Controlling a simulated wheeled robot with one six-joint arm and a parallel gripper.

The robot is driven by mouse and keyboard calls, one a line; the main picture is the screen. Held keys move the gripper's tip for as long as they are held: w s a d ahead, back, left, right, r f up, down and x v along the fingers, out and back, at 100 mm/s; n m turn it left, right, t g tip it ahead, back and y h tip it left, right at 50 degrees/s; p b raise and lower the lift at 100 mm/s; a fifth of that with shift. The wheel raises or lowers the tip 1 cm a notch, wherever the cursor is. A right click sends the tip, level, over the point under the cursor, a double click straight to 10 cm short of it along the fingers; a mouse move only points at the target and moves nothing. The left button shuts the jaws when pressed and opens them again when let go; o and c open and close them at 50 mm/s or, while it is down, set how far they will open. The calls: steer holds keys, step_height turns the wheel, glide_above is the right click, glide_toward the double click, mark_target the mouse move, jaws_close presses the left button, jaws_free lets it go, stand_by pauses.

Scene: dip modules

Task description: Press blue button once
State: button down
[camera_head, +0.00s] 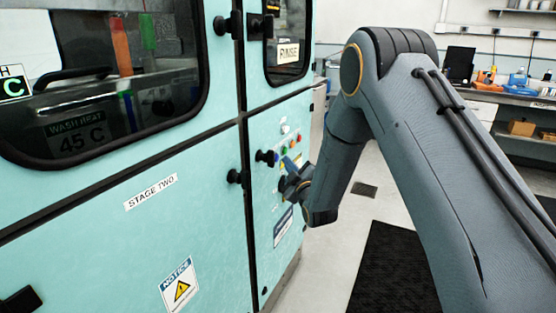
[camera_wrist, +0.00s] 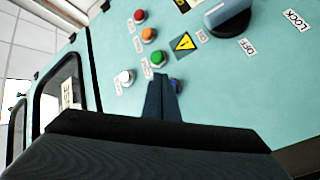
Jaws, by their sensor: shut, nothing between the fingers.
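The blue button (camera_wrist: 177,85) is on the teal machine panel in the wrist view. It is mostly hidden behind my gripper, with only a small blue edge showing to the right of the fingertips. My gripper (camera_wrist: 162,80) is shut and empty, its dark fingers pointing at the panel. Its tips appear right beside the blue button in the picture; I cannot tell whether they touch it.
Near the fingertips are a green button (camera_wrist: 159,59), an orange button (camera_wrist: 148,35), a red button (camera_wrist: 140,16) and a white button (camera_wrist: 125,77). A grey rotary knob (camera_wrist: 228,14) projects from the panel. Black door latches (camera_head: 235,177) stick out to the left.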

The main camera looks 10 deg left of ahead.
steer(key=shift+a, duration=0.15)
stand_by(0.4)
steer(key=shift+w+a, duration=0.15)
steer(key=shift+a, duration=0.1)
steer(key=shift+w+a+b, duration=0.15)
steer(key=shift+a+b, duration=0.2)
steer(key=shift+a, duration=0.05)
stand_by(0.8)
steer(key=shift+d, duration=0.1)
steer(key=shift+s+d, duration=0.3)
steer(key=shift+d, duration=0.35)
steer(key=shift+s+d+p, duration=0.2)
steer(key=shift+s+d, duration=0.1)
steer(key=shift+d, duration=0.5)
steer(key=shift+s+d+p, duration=0.2)
steer(key=shift+s+d, duration=0.05)
steer(key=shift+d, duration=0.55)
steer(key=shift+s+d+p, duration=0.2)
steer(key=shift+s+d, duration=0.1)
steer(key=shift+d, duration=0.5)
